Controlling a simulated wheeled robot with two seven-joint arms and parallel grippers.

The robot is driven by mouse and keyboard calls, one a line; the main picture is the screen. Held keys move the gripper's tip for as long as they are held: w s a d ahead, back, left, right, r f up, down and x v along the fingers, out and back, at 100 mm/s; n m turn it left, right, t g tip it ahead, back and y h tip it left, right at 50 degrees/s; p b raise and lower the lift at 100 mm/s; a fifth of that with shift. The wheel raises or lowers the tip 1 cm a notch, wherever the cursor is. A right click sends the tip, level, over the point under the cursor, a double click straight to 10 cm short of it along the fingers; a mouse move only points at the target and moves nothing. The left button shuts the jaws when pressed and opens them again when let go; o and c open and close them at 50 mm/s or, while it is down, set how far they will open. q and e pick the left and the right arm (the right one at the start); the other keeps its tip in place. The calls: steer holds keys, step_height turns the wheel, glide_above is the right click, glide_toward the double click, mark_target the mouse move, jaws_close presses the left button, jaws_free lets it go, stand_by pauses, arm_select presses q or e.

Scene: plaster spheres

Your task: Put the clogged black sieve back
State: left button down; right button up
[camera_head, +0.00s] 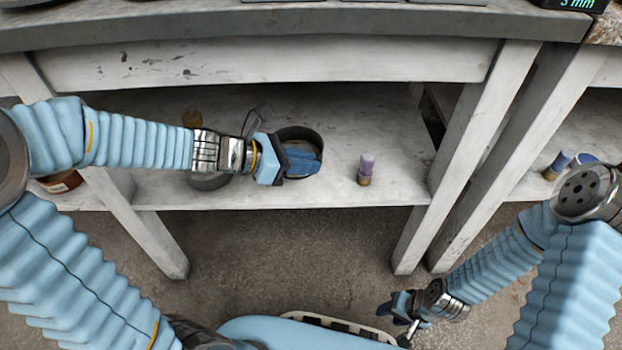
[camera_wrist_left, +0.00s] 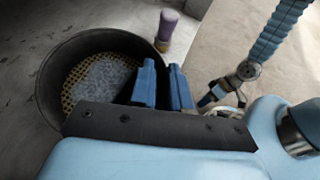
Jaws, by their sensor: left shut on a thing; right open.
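The black sieve (camera_head: 312,137) is a round, dark-walled pan at the lower shelf, just beyond my left gripper (camera_head: 303,162). In the left wrist view the sieve (camera_wrist_left: 52,82) shows a yellowish mesh partly covered with pale grey-white material. My left gripper's blue fingers (camera_wrist_left: 164,84) are shut on the sieve's near right wall. I cannot tell whether the sieve rests on the shelf or is slightly above it. My right gripper (camera_head: 402,318) is open and empty, low in front of my body, away from the shelf.
An amber item (camera_head: 191,118) and a dark round item (camera_head: 208,182) are partly behind my left arm. The tabletop (camera_head: 300,25) overhangs the shelf; a leg (camera_head: 465,160) bounds it at right.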

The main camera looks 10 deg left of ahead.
mark_target(311, 186)
arm_select(q)
steer(key=f, duration=0.1)
steer(key=w+f, duration=0.1)
steer(key=w+b, duration=0.1)
steer(key=shift+d+f, duration=0.25)
steer(key=shift+f, duration=0.15)
steer(key=shift+w+d+f+b, duration=0.1)
steer(key=shift+f+b, duration=0.15)
steer(key=shift+f, duration=0.35)
steer(key=shift+w+a+f+b, duration=0.15)
steer(key=shift+f+b, duration=0.1)
steer(key=shift+f, duration=0.3)
steer(key=shift+w+d+f+b, duration=0.15)
steer(key=shift+f+b, duration=0.1)
steer(key=shift+f, duration=0.35)
arm_select(e)
steer(key=shift+w+f, duration=0.1)
steer(key=shift+f, duration=1.55)
arm_select(q)
steer(key=shift+f, duration=0.1)
arm_select(e)
steer(key=shift+f, duration=0.1)
arm_select(q)
steer(key=c, duration=1.5)
jaws_free()
steer(key=shift+f, duration=0.1)
steer(key=shift+c, duration=0.2)
steer(key=o, duration=0.5)
steer(key=shift+c, duration=0.2)
